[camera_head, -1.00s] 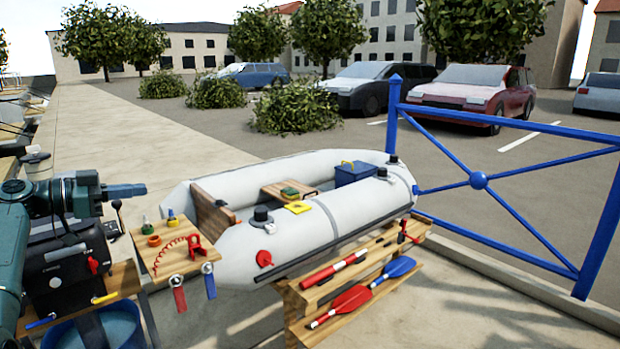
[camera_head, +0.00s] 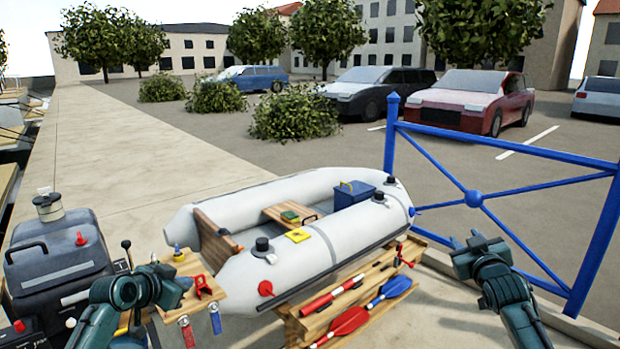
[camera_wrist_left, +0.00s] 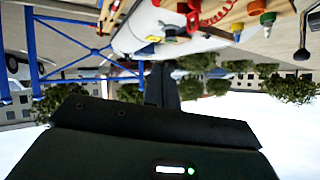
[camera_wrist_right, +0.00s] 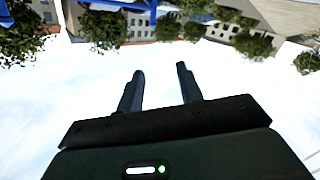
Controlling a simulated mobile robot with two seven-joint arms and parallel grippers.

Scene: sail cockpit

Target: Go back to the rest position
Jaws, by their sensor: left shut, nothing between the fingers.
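My left gripper (camera_head: 184,284) is in front of the small wooden tool board (camera_head: 205,296) in the head view and hides part of it. In the left wrist view its fingers (camera_wrist_left: 161,80) are together with nothing between them. My right gripper (camera_head: 466,241) is at the right, pointing up and away in front of the blue railing. In the right wrist view its two fingers (camera_wrist_right: 160,85) stand apart with only sky between them. Both grippers are empty.
A grey inflatable boat (camera_head: 345,225) rests on a wooden stand (camera_head: 300,325) between my arms, with red and blue paddles (camera_head: 348,322). A dark outboard motor (camera_head: 60,265) stands left. A blue railing (camera_head: 500,190) runs along the right. The paved walkway (camera_head: 120,160) behind is open.

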